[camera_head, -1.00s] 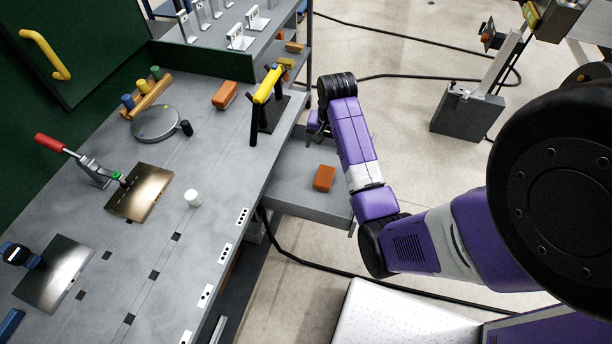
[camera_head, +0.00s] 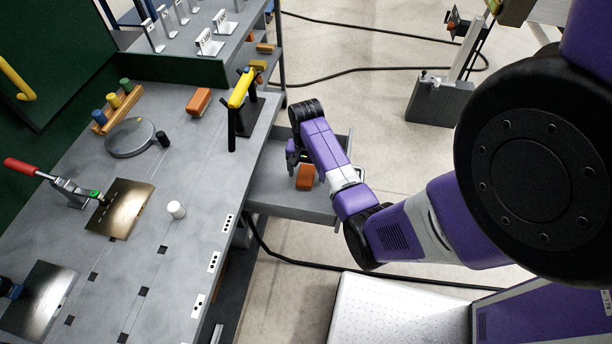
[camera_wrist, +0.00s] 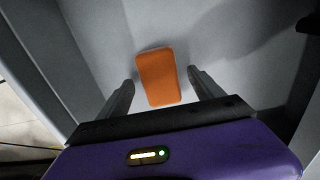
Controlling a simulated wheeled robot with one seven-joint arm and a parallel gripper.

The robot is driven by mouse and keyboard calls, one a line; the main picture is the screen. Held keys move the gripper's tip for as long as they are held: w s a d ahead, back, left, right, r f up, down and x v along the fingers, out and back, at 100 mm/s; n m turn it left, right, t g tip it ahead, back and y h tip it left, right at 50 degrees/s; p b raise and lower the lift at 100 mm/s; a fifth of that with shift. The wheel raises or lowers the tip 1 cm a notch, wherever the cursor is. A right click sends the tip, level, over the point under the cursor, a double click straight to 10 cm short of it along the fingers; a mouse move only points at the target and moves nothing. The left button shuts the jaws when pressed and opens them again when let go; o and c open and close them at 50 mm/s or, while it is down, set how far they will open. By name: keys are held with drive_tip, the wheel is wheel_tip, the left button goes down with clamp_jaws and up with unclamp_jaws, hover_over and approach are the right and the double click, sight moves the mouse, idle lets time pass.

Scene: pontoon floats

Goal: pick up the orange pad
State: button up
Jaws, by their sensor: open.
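An orange pad (camera_head: 306,177) lies on the floor of a grey open tray (camera_head: 273,192) at the side of the bench. In the wrist view the orange pad (camera_wrist: 158,77) lies ahead of and between the two spread fingers of my gripper (camera_wrist: 160,88), with a gap on each side. My gripper (camera_head: 297,158) is open and empty over the tray, close to the pad; its fingertips are hard to make out in the head view. A second orange block (camera_head: 200,101) lies on the bench top.
The tray's raised walls (camera_wrist: 82,48) stand around the pad. A yellow-handled tool on a black stand (camera_head: 241,100) rises at the bench edge beside the tray. A white cylinder (camera_head: 176,209) and metal plates (camera_head: 121,208) sit on the bench. Cables lie on the floor.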

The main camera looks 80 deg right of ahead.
drive_tip(key=c, duration=1.4)
